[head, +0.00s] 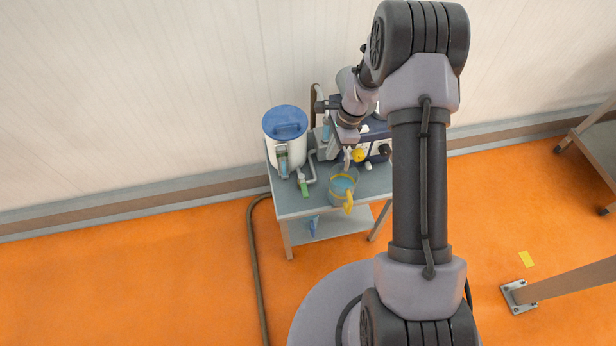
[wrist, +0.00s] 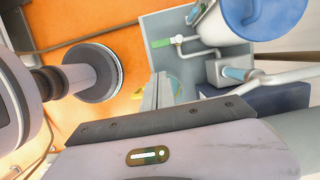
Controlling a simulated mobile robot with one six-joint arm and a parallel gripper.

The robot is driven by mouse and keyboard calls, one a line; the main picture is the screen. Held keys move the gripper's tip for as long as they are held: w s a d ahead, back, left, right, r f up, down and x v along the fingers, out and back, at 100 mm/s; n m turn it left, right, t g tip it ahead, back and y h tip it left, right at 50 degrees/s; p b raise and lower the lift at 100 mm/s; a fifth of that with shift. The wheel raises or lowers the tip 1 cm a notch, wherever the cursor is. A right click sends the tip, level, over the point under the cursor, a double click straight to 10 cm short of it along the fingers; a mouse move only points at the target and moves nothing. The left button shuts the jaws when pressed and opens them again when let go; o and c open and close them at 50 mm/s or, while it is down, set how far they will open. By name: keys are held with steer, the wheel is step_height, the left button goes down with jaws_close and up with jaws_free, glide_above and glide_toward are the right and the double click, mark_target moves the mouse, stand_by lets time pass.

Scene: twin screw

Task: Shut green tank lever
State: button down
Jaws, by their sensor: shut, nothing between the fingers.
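The white tank (head: 285,152) with a blue lid stands at the left of the small grey table. The green lever (head: 304,187) sticks out toward the table's front edge from a valve below the tank. In the wrist view the green lever (wrist: 161,43) points left from its white valve body, beside the grey pipe. My gripper (head: 347,163) is right of the lever, above the clear jug, apart from the lever. Its fingers (wrist: 158,88) are together and empty in the wrist view, below the lever in the picture.
A clear jug (head: 342,182) with a yellow handle stands at the table's front, right of the lever. A machine with a yellow knob (head: 358,155) is behind the jug. A grey pipe (head: 313,170) runs close beside the lever. Orange floor lies open in front.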

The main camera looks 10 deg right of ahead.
mark_target(304, 187)
steer(key=b+x, duration=0.7)
steer(key=x, duration=1.3)
steer(key=shift+s+a, duration=0.1)
